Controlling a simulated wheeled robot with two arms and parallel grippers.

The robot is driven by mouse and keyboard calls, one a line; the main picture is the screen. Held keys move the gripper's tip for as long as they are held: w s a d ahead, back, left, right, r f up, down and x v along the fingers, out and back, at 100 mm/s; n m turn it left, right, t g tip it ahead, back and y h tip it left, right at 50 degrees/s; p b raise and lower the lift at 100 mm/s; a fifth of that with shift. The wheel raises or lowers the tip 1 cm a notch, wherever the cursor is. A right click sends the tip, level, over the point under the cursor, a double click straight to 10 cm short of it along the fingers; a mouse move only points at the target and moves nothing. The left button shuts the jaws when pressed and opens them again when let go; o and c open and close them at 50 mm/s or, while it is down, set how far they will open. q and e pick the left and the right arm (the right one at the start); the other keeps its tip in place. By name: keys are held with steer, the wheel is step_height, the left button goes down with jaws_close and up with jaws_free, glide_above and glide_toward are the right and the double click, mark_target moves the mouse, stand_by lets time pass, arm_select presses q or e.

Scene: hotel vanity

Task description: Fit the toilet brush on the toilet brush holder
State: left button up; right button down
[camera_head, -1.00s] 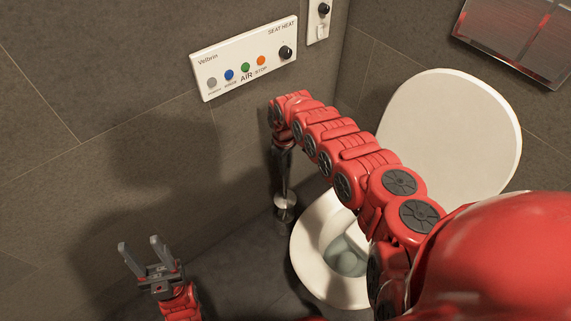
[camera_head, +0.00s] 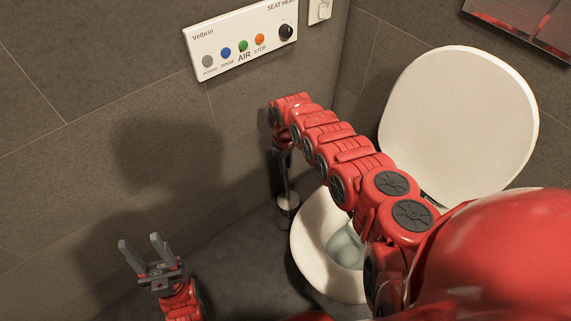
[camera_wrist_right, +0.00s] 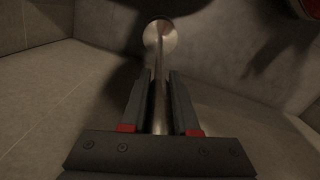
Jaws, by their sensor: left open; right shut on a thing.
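My right gripper (camera_wrist_right: 158,82) is shut on the thin metal shaft of the toilet brush (camera_wrist_right: 160,62), which runs between its two fingers. A shiny round metal disc (camera_wrist_right: 162,36) shows at the far end of the shaft. In the head view, my right arm reaches to the wall corner, and the same disc (camera_head: 288,202) is low beside the toilet, with dark metal under it. I cannot tell brush from holder there, nor whether the brush is seated. My left gripper (camera_head: 143,245) is open and empty at the lower left.
The toilet bowl (camera_head: 309,255) stands right of the disc, with its lid (camera_head: 462,120) raised. A white control panel (camera_head: 240,42) is on the wall above my right gripper. The dark floor (camera_head: 245,255) between my left gripper and the toilet looks clear.

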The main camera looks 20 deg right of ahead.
mark_target(286, 176)
steer(key=shift+f+b, duration=2.85)
steer(key=shift+f, duration=0.6)
steer(key=c, duration=0.6)
jaws_free()
steer(key=shift+f, duration=0.1)
step_height(286, 176, up, 8)
steer(key=p, duration=0.4)
steer(key=shift+w+f, duration=0.1)
step_height(286, 176, up, 9)
steer(key=shift+w+a+f+p, duration=0.15)
steer(key=shift+p, duration=0.95)
steer(key=shift+r, duration=0.5)
